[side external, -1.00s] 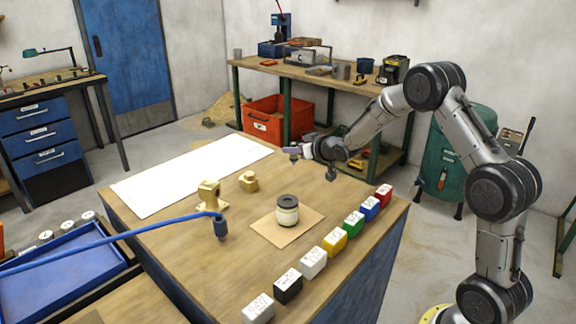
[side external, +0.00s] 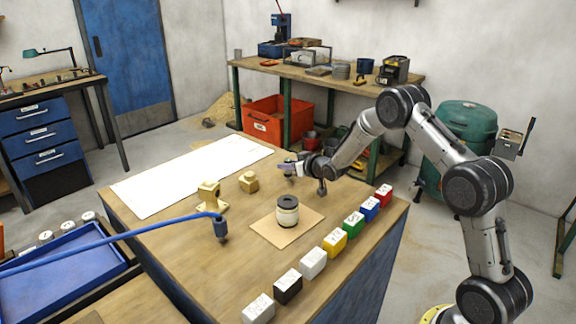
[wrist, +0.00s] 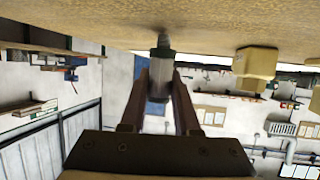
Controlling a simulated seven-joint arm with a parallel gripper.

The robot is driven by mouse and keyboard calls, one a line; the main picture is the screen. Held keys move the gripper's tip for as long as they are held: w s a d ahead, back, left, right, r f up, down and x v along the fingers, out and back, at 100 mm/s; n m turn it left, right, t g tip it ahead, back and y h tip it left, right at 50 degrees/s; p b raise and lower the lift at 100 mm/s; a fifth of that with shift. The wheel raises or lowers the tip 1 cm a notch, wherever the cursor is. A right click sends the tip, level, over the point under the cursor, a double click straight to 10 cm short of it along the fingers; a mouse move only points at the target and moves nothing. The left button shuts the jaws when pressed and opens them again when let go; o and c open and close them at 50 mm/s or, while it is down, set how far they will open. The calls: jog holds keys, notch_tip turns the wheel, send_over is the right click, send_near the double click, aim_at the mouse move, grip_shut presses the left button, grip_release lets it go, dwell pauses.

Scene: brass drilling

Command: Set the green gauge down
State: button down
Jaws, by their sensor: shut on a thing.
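My gripper (side external: 290,168) is over the far right part of the wooden bench, low above its top. In the wrist view my gripper (wrist: 160,88) has its two fingers shut on the green gauge (wrist: 159,60), a small cylinder with a dark greenish collar, a paler grey body and a narrow dark tip. The tip points toward the bench top (wrist: 90,22) and appears at or very near it; I cannot tell whether it touches. In the side view the gauge is too small to make out clearly.
A brass block (side external: 249,181) and a brass fitting (side external: 209,195) stand left of my gripper. Several coloured labelled blocks line the right edge, including a green one (side external: 353,225). A white sheet (side external: 185,180) lies left.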

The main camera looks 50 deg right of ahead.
jog(key=shift+f, duration=0.15)
jog(key=c, duration=0.6)
grip_release()
jog(key=shift+c, duration=0.2)
